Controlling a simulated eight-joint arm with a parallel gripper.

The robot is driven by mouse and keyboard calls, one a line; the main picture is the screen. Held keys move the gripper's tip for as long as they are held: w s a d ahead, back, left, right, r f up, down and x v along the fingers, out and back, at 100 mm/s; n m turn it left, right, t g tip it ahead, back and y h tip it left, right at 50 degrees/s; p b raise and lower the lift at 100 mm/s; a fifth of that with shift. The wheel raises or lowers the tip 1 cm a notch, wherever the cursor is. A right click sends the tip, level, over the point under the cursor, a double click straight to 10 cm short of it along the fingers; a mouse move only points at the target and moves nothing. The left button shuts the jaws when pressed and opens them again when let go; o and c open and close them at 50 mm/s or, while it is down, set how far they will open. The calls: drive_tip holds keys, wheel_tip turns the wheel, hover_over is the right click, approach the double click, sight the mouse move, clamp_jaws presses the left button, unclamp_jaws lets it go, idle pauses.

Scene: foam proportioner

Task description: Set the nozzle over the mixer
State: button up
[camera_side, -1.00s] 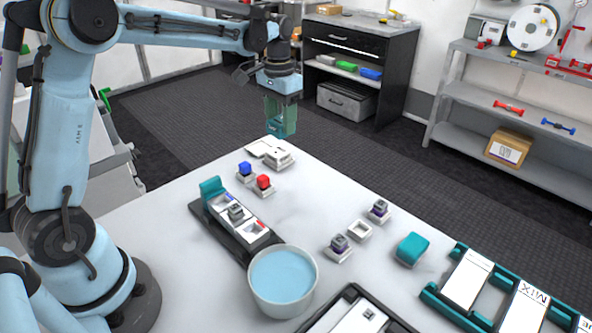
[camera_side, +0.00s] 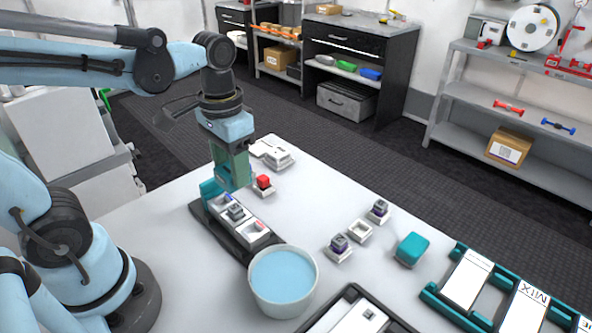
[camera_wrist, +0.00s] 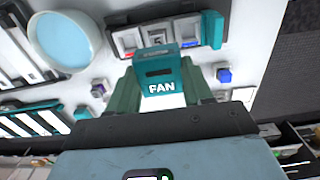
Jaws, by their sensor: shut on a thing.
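My gripper (camera_side: 232,180) is shut on a teal block marked FAN (camera_wrist: 160,75), which shows between the fingers in the wrist view. I take it for the nozzle. In the side view the fingers hide most of it. My gripper hangs above the far end of a dark tray (camera_side: 222,228) with white compartments and an upright teal end piece (camera_side: 209,188). A grey block (camera_side: 236,211) sits in the middle compartment; I cannot tell for sure whether it is the mixer. In the wrist view the tray (camera_wrist: 150,52) lies beyond the held block, partly covered by it.
A bowl of blue liquid (camera_side: 283,279) stands at the tray's near end. A red cube (camera_side: 263,181) in a white holder is close to my gripper; a blue cube (camera_wrist: 224,75) shows in the wrist view. Several small blocks and teal racks (camera_side: 470,285) occupy the right.

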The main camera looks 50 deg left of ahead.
sight(235, 207)
drive_tip(key=shift+s+d+f, duration=0.1)
drive_tip(key=shift+s+f, duration=0.25)
drive_tip(key=shift+f, duration=1.95)
drive_tip(key=shift+f, duration=0.25)
drive_tip(key=shift+f, duration=0.7)
drive_tip(key=shift+f, duration=0.55)
drive_tip(key=o, duration=1.1)
